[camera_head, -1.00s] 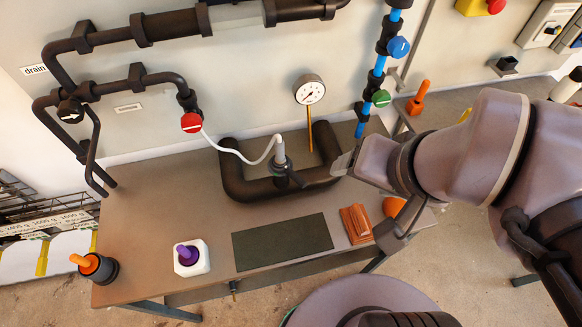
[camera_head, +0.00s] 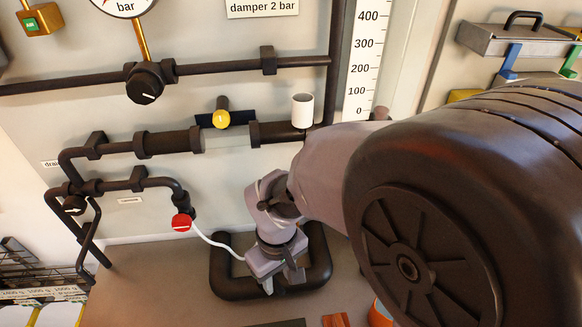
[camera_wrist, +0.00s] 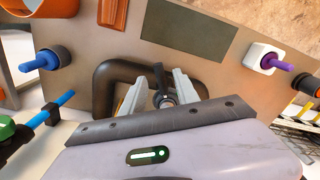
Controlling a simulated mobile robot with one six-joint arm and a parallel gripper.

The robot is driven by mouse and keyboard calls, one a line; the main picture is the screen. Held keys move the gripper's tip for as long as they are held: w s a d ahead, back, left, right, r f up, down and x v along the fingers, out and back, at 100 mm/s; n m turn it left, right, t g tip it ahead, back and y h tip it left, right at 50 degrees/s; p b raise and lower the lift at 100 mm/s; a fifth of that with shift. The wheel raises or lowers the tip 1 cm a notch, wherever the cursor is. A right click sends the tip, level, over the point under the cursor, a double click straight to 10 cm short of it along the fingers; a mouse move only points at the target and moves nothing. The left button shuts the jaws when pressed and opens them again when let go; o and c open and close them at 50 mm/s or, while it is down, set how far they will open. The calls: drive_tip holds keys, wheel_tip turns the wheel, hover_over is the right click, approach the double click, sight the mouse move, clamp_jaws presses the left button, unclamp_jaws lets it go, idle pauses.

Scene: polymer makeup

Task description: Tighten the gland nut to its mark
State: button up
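The gland fitting (camera_wrist: 163,100) stands on a black U-shaped pipe loop (camera_wrist: 102,83) on the bench. In the wrist view it appears as a round grey-black part with a dark lever (camera_wrist: 158,74) reaching away from it. My gripper (camera_wrist: 160,84) is open, with one pale finger on each side of the fitting and gaps visible. In the head view my gripper (camera_head: 280,275) points down over the loop (camera_head: 318,262) and hides the fitting. I cannot make out the nut's mark in either view.
A dark mat (camera_wrist: 184,30) lies on the bench.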

drive_tip(key=shift+f, duration=1.35)
drive_tip(key=shift+c, duration=0.3)
clamp_jaws()
